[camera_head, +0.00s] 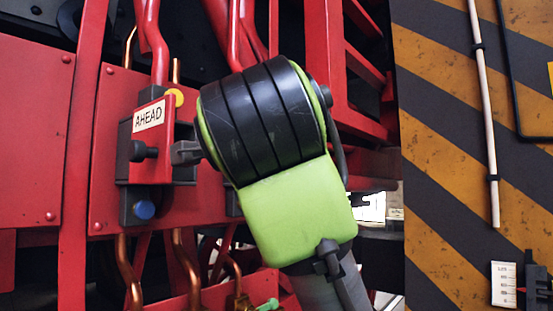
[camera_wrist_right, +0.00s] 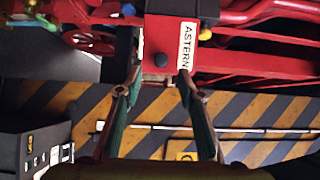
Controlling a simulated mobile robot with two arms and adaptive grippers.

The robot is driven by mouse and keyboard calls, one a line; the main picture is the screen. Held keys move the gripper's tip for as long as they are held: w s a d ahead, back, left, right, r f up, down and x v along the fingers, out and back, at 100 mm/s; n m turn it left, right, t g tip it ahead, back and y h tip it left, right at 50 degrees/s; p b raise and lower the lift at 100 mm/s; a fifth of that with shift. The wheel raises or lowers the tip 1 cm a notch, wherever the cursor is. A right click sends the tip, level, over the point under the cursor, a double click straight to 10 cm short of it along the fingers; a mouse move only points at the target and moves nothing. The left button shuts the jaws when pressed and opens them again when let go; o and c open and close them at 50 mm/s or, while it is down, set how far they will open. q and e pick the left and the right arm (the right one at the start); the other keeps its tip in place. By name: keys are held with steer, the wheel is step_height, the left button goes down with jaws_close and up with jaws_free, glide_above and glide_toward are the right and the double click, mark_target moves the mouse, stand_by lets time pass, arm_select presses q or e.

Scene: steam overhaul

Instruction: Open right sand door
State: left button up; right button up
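A small red valve block (camera_head: 150,165) with an "AHEAD" label and a black knob (camera_head: 145,152) stands on the red frame in the head view. A similar red block (camera_wrist_right: 165,35), labelled "ASTERN", is at the top of the right wrist view. A dark knob (camera_wrist_right: 161,60) sticks out of it. My right gripper (camera_wrist_right: 158,78) is open, its two fingers apart with the knob between the tips; contact is unclear. In the head view one grey finger of it (camera_head: 187,152) points at the block; my wrist hides the rest. I cannot tell which part is the sand door. My left gripper is not in view.
A yellow-and-black striped wall (camera_head: 450,150) with a white pipe (camera_head: 482,100) stands at the right.

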steer(key=shift+s+d, duration=0.15)
steer(key=shift+s, duration=2)
